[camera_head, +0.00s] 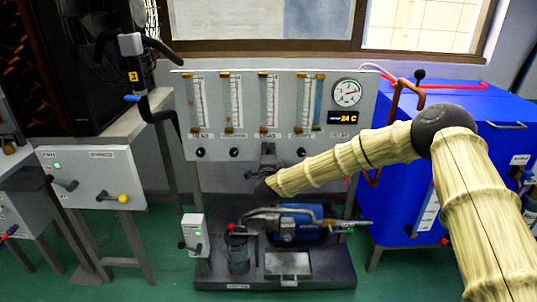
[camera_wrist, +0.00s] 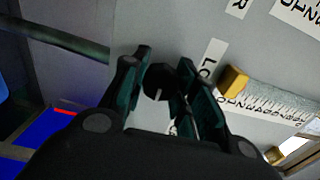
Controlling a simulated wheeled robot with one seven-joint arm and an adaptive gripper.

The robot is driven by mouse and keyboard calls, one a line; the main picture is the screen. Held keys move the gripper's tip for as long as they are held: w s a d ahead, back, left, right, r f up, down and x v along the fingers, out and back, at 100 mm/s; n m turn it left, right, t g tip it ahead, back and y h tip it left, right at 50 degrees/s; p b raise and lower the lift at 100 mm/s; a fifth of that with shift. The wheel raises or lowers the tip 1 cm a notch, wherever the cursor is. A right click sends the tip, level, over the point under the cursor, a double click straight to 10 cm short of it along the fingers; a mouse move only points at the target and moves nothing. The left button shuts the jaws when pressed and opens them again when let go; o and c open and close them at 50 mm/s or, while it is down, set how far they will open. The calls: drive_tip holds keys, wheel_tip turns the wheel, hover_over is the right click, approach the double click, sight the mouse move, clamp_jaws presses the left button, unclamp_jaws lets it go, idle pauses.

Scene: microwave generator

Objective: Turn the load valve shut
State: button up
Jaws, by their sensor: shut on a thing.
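The load valve is a small black knob (camera_wrist: 158,80) on the grey flowmeter panel (camera_head: 335,84). In the wrist view it sits between the two fingers of my gripper (camera_wrist: 164,72), with a partly hidden label starting "LO" (camera_wrist: 208,62) beside it. My gripper (camera_head: 268,149) is shut on this knob, below the third flowmeter (camera_head: 269,100) from the left.
Similar black knobs (camera_head: 234,152) and (camera_head: 301,152) flank my gripper closely. A gauge (camera_head: 346,92) and a 24 C display (camera_head: 342,117) are on the panel's right. Below stands a bench (camera_head: 325,270) with a blue pump (camera_head: 290,226). A blue cabinet (camera_head: 440,105) is at right.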

drive_tip(key=shift+f, duration=0.1)
idle(0.3)
drive_tip(key=o, duration=1)
drive_tip(key=s, duration=1.2)
